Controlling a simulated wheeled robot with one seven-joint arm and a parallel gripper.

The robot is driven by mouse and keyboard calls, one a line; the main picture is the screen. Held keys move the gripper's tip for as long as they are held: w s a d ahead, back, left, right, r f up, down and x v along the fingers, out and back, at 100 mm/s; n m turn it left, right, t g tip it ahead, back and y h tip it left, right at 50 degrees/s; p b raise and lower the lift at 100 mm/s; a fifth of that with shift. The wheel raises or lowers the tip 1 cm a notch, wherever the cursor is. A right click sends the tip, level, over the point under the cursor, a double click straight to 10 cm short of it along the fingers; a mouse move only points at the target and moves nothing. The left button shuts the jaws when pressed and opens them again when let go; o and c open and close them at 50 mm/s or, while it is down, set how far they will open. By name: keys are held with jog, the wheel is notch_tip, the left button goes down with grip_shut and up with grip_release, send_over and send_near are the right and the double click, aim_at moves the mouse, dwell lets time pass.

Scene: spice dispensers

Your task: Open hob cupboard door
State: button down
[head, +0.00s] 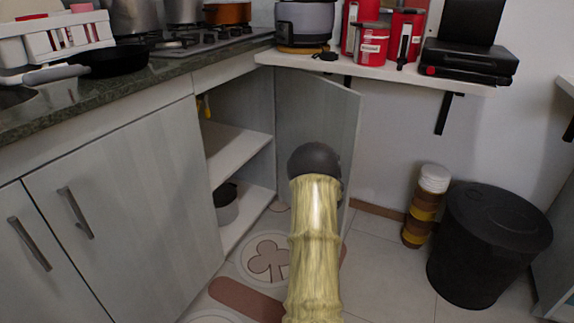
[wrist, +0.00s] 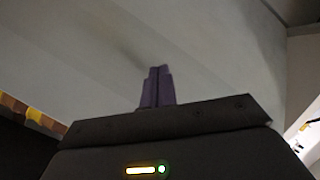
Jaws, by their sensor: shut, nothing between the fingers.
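The hob cupboard (head: 235,140) stands open below the hob in the head view, with its shelves showing. Its grey door (head: 318,105) is swung out wide to the right, under the white wall shelf. My arm, in a yellowish cover, rises in front of the door and hides its lower part. My gripper is hidden in the head view. In the wrist view, my gripper (wrist: 158,72) has its purple fingers shut and empty in front of a pale grey surface. I cannot tell whether the fingertips touch that surface.
A dark pot (head: 223,202) sits inside the cupboard. A black bin (head: 486,245) and a stack of jars (head: 425,207) stand on the floor to the right. The white shelf (head: 385,69) holds red canisters and a cooker. A patterned mat (head: 262,258) lies before the cupboard.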

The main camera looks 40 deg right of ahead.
jog(key=shift+s+d, duration=0.1)
jog(key=shift+d, duration=0.35)
jog(key=d, duration=0.5)
jog(key=shift+s+p, duration=0.2)
jog(key=shift+p, duration=0.2)
dwell(0.7)
jog(key=shift+d, duration=0.2)
jog(key=d+p, duration=0.1)
jog(key=d, duration=0.4)
jog(key=shift+w, duration=0.1)
dwell(0.9)
